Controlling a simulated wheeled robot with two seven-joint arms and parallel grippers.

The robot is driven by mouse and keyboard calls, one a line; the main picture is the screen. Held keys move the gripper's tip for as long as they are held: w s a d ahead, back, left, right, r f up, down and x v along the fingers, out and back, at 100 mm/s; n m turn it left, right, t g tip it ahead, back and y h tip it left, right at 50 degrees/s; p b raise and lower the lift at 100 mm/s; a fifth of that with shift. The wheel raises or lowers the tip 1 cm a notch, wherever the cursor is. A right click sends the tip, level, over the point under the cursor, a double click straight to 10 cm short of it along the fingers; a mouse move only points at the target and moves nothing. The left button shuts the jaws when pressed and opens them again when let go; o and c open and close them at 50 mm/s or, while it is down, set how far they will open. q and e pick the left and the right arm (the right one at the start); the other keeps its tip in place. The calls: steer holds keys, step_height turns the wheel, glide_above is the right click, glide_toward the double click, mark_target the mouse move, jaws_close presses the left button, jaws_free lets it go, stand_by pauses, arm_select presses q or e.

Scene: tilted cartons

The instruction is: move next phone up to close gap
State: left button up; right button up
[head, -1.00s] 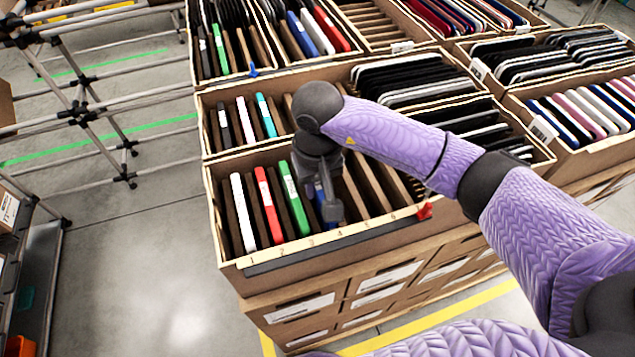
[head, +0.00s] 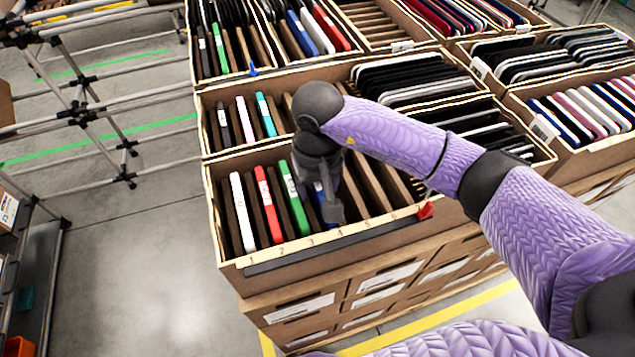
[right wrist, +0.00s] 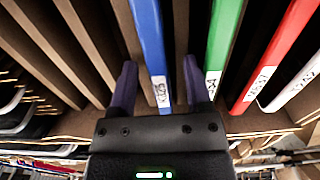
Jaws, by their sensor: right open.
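In the near carton (head: 228,235), a white phone (head: 243,213), a red phone (head: 268,205) and a green phone (head: 293,198) stand tilted in slots at the left. A blue phone (head: 319,193) stands to the right of the green one, mostly hidden by my right gripper (head: 331,210). In the right wrist view, the blue phone (right wrist: 152,45) lies between my two open fingers, with no clear contact. The green phone (right wrist: 218,50) is just beyond the right finger. My left gripper is out of view.
Brown dividers (head: 372,187) with empty slots stand right of the blue phone. The carton's front rim bears numbers, with a red clip (head: 425,211) at its right end. Fuller cartons adjoin behind and right. A pipe rack (head: 80,105) stands left.

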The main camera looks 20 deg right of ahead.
step_height(320, 180, up, 10)
step_height(320, 180, up, 7)
steer(key=p, duration=0.3)
stand_by(0.5)
stand_by(0.4)
